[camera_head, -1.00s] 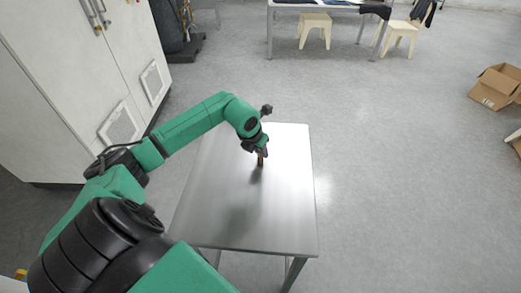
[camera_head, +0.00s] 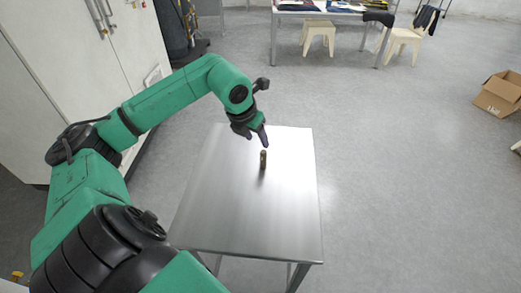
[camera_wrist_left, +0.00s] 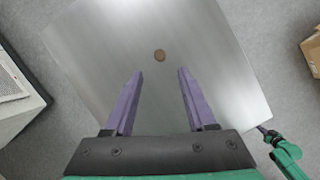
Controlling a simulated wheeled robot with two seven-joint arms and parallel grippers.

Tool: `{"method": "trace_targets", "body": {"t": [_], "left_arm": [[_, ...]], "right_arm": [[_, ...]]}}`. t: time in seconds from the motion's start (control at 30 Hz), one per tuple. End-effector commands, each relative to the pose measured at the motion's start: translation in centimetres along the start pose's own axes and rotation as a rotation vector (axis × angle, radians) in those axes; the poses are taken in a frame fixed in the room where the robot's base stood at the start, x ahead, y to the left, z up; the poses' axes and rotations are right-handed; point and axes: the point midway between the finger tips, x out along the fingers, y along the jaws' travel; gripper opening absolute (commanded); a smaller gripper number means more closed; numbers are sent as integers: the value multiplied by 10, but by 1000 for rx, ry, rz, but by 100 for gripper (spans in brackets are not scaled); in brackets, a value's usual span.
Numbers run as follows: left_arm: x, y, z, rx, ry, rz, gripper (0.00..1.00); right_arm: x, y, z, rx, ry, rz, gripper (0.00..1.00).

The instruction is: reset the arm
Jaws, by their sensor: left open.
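My left arm comes in from the left in the head view. My left gripper (camera_head: 257,137) is open and empty, raised above the metal table (camera_head: 230,215). A small brown upright object (camera_head: 263,160) stands on the table just below the gripper. In the left wrist view the two purple fingers (camera_wrist_left: 159,85) are spread apart. The brown object (camera_wrist_left: 159,55) shows from above as a small round shape beyond the fingertips, touching neither. My right gripper (camera_wrist_left: 266,134) shows small at the right edge of the left wrist view, too small to tell its state.
A white cabinet (camera_head: 70,60) stands at the left, close to my left arm. A cardboard box (camera_head: 498,94) lies on the floor at the right. A far table with stools (camera_head: 319,38) is at the back. The rest of the tabletop is clear.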

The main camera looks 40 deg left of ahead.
Motion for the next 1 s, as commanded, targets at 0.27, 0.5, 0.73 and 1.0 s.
{"method": "trace_targets", "body": {"t": [0.27,0.5,0.73,1.0], "left_arm": [[-13,0,0,0,1,0,56],[-13,0,0,0,1,0,56],[-26,0,6,0,1,0,56],[-78,0,27,0,1,0,56]], "right_arm": [[2,2,0,0,0,3,0],[2,2,0,0,1,3,0],[-12,2,-2,0,1,3,0],[-68,3,-7,0,1,3,0]]}}
